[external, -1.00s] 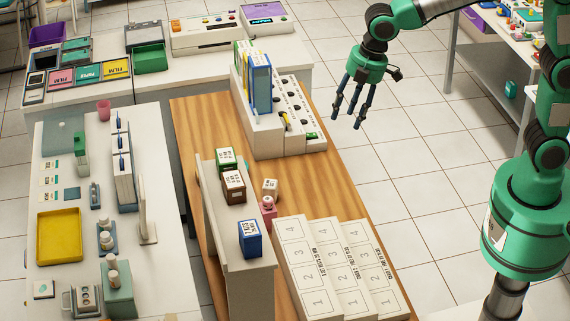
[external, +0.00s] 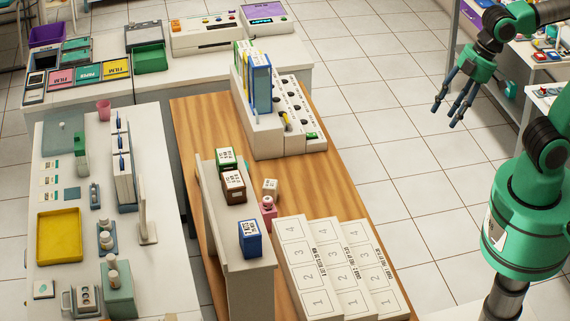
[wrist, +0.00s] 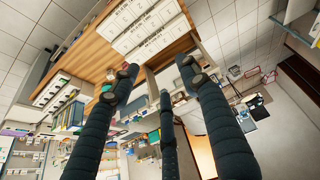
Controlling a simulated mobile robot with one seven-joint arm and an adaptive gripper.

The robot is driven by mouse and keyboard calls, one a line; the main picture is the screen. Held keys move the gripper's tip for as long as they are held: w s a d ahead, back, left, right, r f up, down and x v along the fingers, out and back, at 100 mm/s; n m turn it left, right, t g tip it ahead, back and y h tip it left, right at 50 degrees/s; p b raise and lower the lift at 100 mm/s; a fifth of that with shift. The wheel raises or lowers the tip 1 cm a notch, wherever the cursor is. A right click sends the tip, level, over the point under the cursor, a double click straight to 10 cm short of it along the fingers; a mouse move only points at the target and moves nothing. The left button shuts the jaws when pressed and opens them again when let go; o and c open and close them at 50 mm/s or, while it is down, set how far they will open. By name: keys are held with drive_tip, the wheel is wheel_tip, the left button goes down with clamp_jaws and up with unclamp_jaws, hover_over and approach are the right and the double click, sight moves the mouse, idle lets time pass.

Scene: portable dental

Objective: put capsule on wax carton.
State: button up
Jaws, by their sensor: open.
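My gripper (external: 455,105) is open and empty, hanging over the floor to the right of the wooden table, well apart from everything on it. Its spread dark fingers also fill the middle of the wrist view (wrist: 160,90). On the raised shelf stand a green carton (external: 226,158), a brown carton (external: 234,186) and a blue carton (external: 249,238). The labels are too small to tell which is the wax carton. I cannot make out which thing is the capsule.
White stepped trays numbered in rows (external: 335,268) lie at the table's front right. A white stepped rack (external: 290,110) with blue and green binders stands at the back. Bare wood (external: 330,185) lies between them. A white bench with a yellow tray (external: 60,236) is at left.

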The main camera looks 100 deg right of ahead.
drive_tip(key=s+a+f+m, duration=0.1)
drive_tip(key=s+a, duration=0.1)
drive_tip(key=s, duration=0.4)
drive_tip(key=shift+s+f+t, duration=0.3)
drive_tip(key=shift+f, duration=0.1)
drive_tip(key=shift+f, duration=0.1)
wheel_tip(320, 180, down, 15)
drive_tip(key=b, duration=1.5)
